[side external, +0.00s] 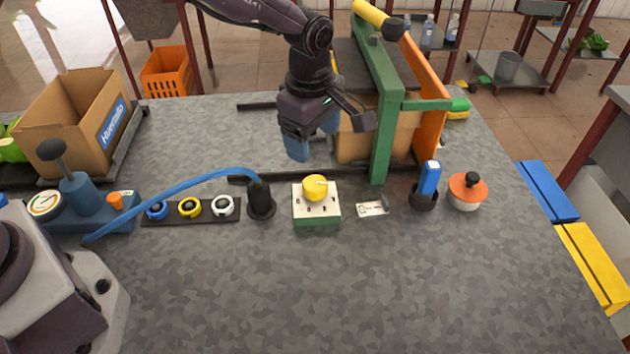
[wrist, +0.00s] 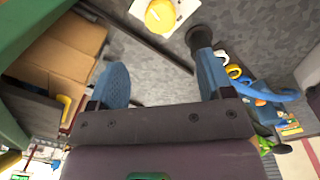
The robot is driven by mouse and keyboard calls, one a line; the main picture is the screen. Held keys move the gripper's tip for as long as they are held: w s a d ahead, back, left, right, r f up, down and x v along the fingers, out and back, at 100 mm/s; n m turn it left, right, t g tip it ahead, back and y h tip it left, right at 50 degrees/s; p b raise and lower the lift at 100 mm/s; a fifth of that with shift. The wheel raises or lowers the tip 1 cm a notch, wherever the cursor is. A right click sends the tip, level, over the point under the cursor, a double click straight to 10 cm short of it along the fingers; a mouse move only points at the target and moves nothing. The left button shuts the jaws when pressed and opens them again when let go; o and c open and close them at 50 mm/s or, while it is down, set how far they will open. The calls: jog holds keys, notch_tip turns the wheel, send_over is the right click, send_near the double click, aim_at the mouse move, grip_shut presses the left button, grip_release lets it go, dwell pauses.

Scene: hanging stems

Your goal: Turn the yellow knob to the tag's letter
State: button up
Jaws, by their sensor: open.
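The yellow knob (side external: 315,187) sits on top of a small box (side external: 317,212) with a white face and green base, in the middle of the table. Small dark marks stand on the white face around it, too small to read. The knob also shows at the top of the wrist view (wrist: 160,15). A white tag (side external: 372,209) with dark writing lies just right of the box; its letter is not clear to me. My gripper (side external: 308,145) is open and empty, above and behind the knob, apart from it. Its blue fingers show in the wrist view (wrist: 160,85).
A black holder (side external: 261,200) with a blue hose stands left of the box. Blue, yellow and white rings (side external: 190,208) lie farther left. A green and orange frame (side external: 385,110) rises behind right. A blue-handled tool (side external: 429,180) and orange-lidded pot (side external: 467,190) stand right. The front table is clear.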

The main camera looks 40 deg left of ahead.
aim_at(315, 183)
jog(key=f, duration=1.1)
jog(key=shift+w+f, duration=0.25)
jog(key=shift+f, duration=0.05)
jog(key=c, duration=0.9)
